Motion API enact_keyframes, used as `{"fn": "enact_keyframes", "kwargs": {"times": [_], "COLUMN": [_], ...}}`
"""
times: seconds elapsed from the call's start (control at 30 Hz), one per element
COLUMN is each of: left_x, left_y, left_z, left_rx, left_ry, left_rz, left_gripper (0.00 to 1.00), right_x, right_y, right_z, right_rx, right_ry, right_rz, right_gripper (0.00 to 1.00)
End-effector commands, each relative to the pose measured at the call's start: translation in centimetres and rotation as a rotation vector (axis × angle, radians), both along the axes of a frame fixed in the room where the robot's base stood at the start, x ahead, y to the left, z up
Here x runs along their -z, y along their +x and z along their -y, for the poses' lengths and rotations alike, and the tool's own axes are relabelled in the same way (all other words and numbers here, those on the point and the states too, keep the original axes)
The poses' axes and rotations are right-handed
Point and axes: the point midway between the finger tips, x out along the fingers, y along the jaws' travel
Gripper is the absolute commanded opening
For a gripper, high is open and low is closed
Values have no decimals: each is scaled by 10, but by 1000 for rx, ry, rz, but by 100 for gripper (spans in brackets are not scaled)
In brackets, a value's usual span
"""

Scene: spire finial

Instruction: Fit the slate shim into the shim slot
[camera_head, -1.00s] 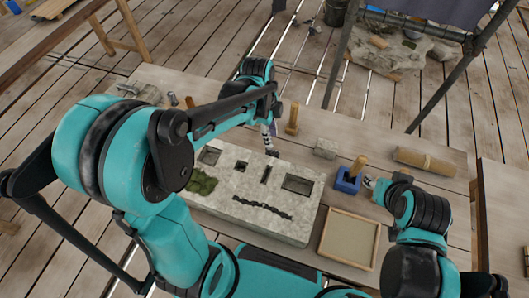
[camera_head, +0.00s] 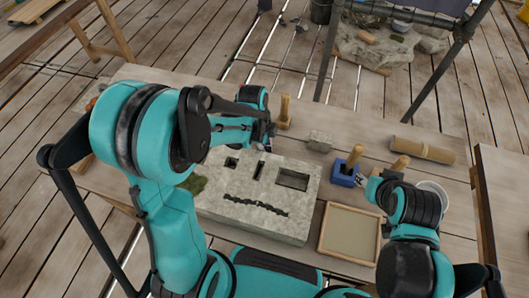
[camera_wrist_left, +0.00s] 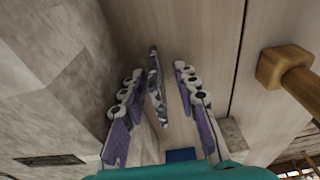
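A thin, mottled grey sliver, apparently the slate shim (camera_wrist_left: 155,88), shows between the fingers of my left gripper (camera_wrist_left: 159,70) in the left wrist view. The fingers are apart, with visible gaps on both sides of it; it is nearer the left finger. In the head view my left gripper (camera_head: 270,130) is beyond the pale stone block, mostly hidden by its own arm, and the shim cannot be made out. The narrow slot (camera_head: 259,170) in the block's top, apparently the shim slot, looks empty. My right gripper (camera_head: 368,180) is beside the blue holder, its fingers partly hidden.
The stone block (camera_head: 265,224) also has a square hole, a rectangular recess and a wavy groove. A wooden peg (camera_head: 285,112), small grey stone (camera_head: 320,141), blue holder (camera_head: 343,174), framed tray (camera_head: 350,208) and brown roll (camera_head: 423,150) stand around it.

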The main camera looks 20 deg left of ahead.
Motion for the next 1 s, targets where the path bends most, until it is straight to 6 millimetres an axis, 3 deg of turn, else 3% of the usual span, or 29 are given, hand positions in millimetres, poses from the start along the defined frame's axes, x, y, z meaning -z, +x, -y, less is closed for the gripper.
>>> {"fn": "enact_keyframes", "kwargs": {"times": [0.2, 0.3, 0.33, 0.77, 1.0], "left_x": [0, 0, 0, -5, -52], "left_y": [0, 0, 0, 0, 0], "left_z": [0, 0, 0, 0, 0], "left_rx": [0, 0, 0, 0, 0], "left_ry": [0, 0, 0, 0, 0], "left_rz": [0, 0, 0, 0, 0], "left_gripper": [28, 1, 0, 0, 0], "right_x": [-1, -1, -1, -3, -25], "right_y": [0, 0, 0, 0, 0], "right_z": [0, 0, 0, 0, 0], "right_rx": [0, 0, 0, 0, 0], "right_ry": [0, 0, 0, 0, 0], "right_rz": [0, 0, 0, 0, 0], "right_gripper": [40, 40, 40, 40, 40]}}
